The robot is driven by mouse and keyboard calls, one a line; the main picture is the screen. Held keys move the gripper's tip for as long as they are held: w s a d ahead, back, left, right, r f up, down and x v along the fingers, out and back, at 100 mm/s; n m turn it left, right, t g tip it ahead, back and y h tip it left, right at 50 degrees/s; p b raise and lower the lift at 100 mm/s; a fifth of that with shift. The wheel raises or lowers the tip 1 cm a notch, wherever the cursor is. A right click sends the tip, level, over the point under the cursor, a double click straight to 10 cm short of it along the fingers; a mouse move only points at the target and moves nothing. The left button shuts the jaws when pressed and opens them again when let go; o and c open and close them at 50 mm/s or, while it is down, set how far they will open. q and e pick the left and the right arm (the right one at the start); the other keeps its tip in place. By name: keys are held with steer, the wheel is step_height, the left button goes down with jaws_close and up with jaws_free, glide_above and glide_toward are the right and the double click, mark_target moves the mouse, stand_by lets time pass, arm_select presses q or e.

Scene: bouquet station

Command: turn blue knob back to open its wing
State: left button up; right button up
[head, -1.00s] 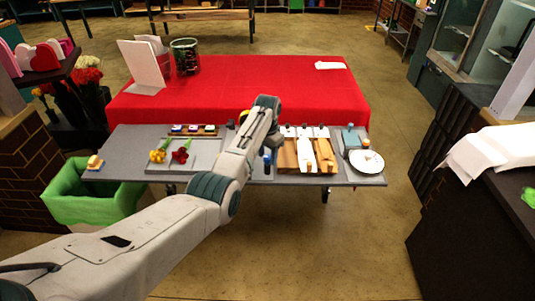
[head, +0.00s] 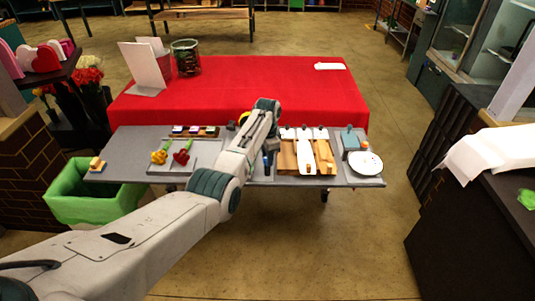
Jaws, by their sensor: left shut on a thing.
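My left gripper (head: 271,146) is over the grey table, at the left side of the wooden panels. It is shut, and its jaws are largely hidden by my own wrist. A small dark blue piece (head: 267,160) shows just under the wrist; it looks like the blue knob, but its shape and turn are too small to tell. Wooden panels (head: 304,157) with white parts lie right of the gripper; I cannot tell which is the blue knob's wing. My right gripper is out of view.
The grey table (head: 130,142) also holds a tray with a yellow flower (head: 160,156) and a red flower (head: 182,156). A white plate (head: 365,163) and a blue-grey item (head: 350,139) stand at the right. A red-covered table (head: 240,90) is behind. A green bin (head: 88,196) stands at left.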

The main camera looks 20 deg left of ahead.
arm_select(q)
steer(key=m, duration=0.3)
steer(key=shift+r+p, duration=0.1)
steer(key=shift+p, duration=0.3)
steer(key=m+p, duration=0.1)
steer(key=m, duration=0.2)
steer(key=shift+m, duration=0.3)
steer(key=m, duration=0.4)
steer(key=shift+p, duration=0.3)
steer(key=shift+m, duration=1.6)
steer(key=o, duration=1)
steer(key=shift+c, duration=0.2)
